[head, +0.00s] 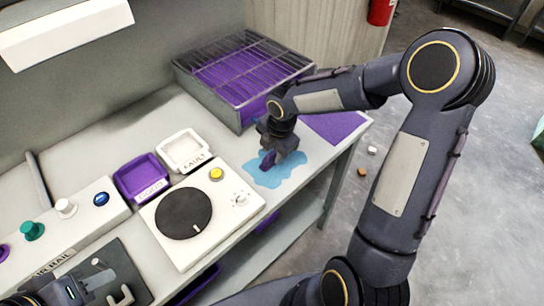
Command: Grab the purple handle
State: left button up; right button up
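The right gripper points down over a light blue puddle (265,178) on the bench. Its fingers are small and partly hidden, so I cannot tell whether they are closed on the purple piece. My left gripper (103,294) is low at the left edge of the picture, its fingers apart and nothing seen between them.
A rack with a purple inside (180,70) stands behind the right gripper. A purple tray (121,185), a white tray (163,149) and a white unit with a black disc (225,230) sit to its left. A purple mat (345,127) lies at the bench's right end.

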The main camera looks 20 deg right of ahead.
jog(key=shift+f, duration=0.1)
jog(key=shift+c, duration=0.4)
jog(key=c, duration=0.7)
grip_shut()
